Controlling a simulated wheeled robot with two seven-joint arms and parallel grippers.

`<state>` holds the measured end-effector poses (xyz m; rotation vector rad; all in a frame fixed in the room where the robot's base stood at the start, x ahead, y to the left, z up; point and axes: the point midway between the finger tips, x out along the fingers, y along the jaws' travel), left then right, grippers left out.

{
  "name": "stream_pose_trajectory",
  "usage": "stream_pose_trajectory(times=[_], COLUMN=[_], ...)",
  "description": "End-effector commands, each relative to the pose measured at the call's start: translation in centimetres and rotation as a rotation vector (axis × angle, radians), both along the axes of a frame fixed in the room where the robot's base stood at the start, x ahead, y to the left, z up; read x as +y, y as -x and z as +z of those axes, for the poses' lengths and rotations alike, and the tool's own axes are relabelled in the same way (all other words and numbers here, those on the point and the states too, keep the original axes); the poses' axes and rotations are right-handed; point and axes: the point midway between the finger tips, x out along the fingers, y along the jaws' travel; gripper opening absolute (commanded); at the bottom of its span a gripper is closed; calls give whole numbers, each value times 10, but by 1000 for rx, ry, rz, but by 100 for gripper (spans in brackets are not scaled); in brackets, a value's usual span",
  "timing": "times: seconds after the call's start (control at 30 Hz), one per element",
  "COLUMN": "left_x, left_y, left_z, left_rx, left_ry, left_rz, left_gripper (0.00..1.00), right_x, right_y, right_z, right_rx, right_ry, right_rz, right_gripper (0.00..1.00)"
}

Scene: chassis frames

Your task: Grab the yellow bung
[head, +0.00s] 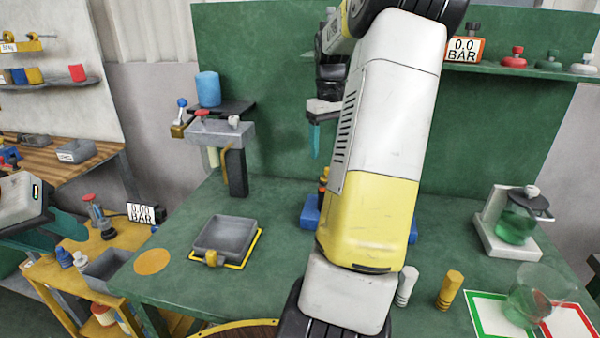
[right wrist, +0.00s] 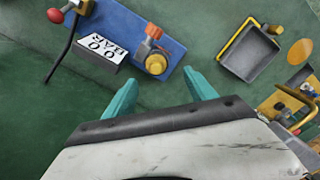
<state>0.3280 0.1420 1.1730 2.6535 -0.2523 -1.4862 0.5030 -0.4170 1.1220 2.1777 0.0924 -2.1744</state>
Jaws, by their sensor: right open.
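The yellow bung (head: 449,290) stands upright on the green table, right of my right arm in the head view, beside a similar white piece (head: 406,286). I do not make it out in the right wrist view. My right gripper (head: 314,138) is raised over the back of the table, well apart from the bung and partly hidden by my arm. In the right wrist view its teal fingers (right wrist: 160,94) are spread, with only green surface between them. My left gripper (head: 50,225) is at the far left edge; its finger gap is unclear.
A blue board (right wrist: 145,45) with a gauge and brass knob sits mid-table, mostly behind my arm. A grey tray (head: 222,237) stands left. A clear beaker (head: 535,293) stands on marked squares at right; a flask stand (head: 510,222) is behind.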

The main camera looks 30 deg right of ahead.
Motion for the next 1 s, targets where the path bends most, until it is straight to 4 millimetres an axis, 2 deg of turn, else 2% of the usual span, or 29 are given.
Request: stream_pose_trajectory(times=[0.53,0.67,0.87,1.0], left_x=[0,0,0,0], left_y=[0,0,0,0], left_z=[0,0,0,0], left_rx=[0,0,0,0], left_ry=[0,0,0,0], left_rz=[0,0,0,0], left_gripper=[36,36,36,36], right_x=[-9,-9,-9,-9], right_y=[-1,-2,-2,-2], right_z=[-69,-77,-77,-77], right_rx=[4,2,1,1], right_ry=[-4,-3,-2,-2], right_rz=[-1,-2,-2,-2], right_gripper=[65,65,65,39])
